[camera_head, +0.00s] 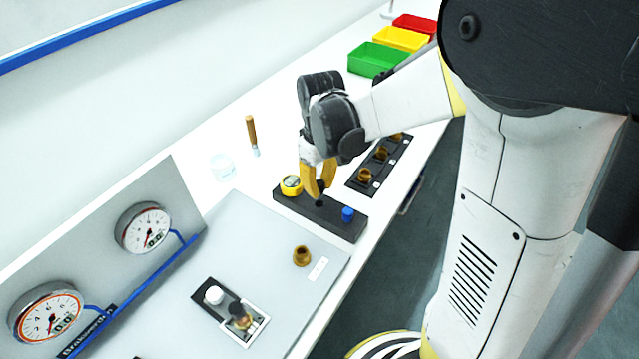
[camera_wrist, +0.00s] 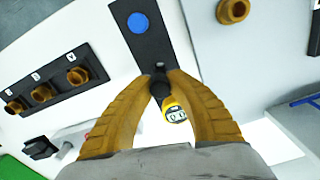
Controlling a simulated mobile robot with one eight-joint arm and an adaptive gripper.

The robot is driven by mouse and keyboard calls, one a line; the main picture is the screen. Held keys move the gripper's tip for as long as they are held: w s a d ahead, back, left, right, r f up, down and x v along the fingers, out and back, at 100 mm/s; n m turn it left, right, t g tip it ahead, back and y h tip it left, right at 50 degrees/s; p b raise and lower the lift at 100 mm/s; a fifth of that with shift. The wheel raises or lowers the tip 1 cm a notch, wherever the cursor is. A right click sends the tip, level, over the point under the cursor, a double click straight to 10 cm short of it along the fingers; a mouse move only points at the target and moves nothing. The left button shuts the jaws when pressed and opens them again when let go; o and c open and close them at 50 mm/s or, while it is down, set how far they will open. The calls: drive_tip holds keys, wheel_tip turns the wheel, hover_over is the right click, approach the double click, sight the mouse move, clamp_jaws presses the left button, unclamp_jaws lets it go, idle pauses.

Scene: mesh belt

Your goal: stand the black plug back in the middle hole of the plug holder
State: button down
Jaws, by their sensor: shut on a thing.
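The plug holder (camera_head: 333,217) is a long black block near the bench's front edge; part of it shows in the wrist view (camera_wrist: 150,51). A blue plug (camera_head: 347,214) stands at its right end and also shows in the wrist view (camera_wrist: 138,22). My gripper (camera_head: 319,194) is over the middle of the holder, pointing down, its yellow fingers shut on the small black plug (camera_wrist: 160,85). The plug is dark against the dark block, mostly hidden by the fingertips. I cannot tell whether its lower end is in the middle hole or just above it.
A yellow round piece with a display (camera_head: 291,184) is at the holder's left end, close to my fingers. A black rack with brass fittings (camera_head: 365,175) stands behind to the right. Colored bins (camera_head: 376,60) are farther back.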

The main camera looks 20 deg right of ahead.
sight(319, 199)
drive_tip(key=shift+f+b, duration=0.5)
drive_tip(key=shift+f, duration=0.5)
drive_tip(key=shift+f+b, duration=1.4)
drive_tip(key=shift+f, duration=0.1)
idle(0.8)
drive_tip(key=c, duration=1.3)
unclamp_jaws()
drive_tip(key=shift+r, duration=0.15)
wheel_tip(319, 199, up, 12)
drive_tip(key=shift+s+f, duration=0.1)
